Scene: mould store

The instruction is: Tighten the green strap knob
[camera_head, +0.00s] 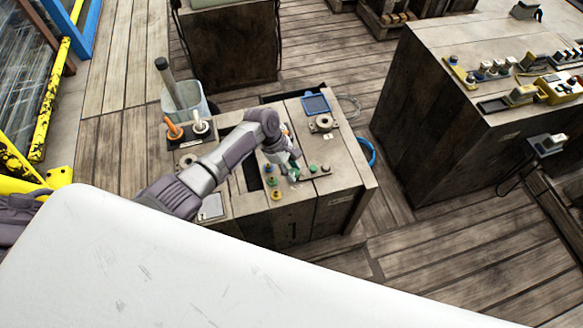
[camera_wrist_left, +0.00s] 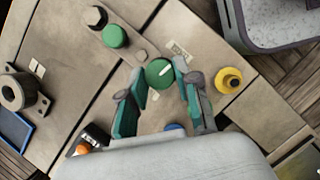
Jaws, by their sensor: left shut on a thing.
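A round green knob (camera_wrist_left: 159,73) with a white pointer line sits on the worn wooden top of a low bench (camera_head: 345,172). My left gripper (camera_wrist_left: 161,75) is shut on this knob, with a teal-padded finger on either side. In the head view my left gripper (camera_head: 293,174) reaches down to the bench top, and its fingers largely hide the held knob. A second green knob (camera_wrist_left: 115,36) stands apart on a narrow grey plate beside a dark knob. My right gripper is not in view.
A yellow knob (camera_wrist_left: 229,80) stands close beside the held knob. Another green knob (camera_head: 271,181) is near the left gripper. A blue tablet (camera_head: 315,104), a metal ring (camera_head: 322,123) and orange-handled tool (camera_head: 174,129) are also on the bench. A larger control bench (camera_head: 440,115) stands at right.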

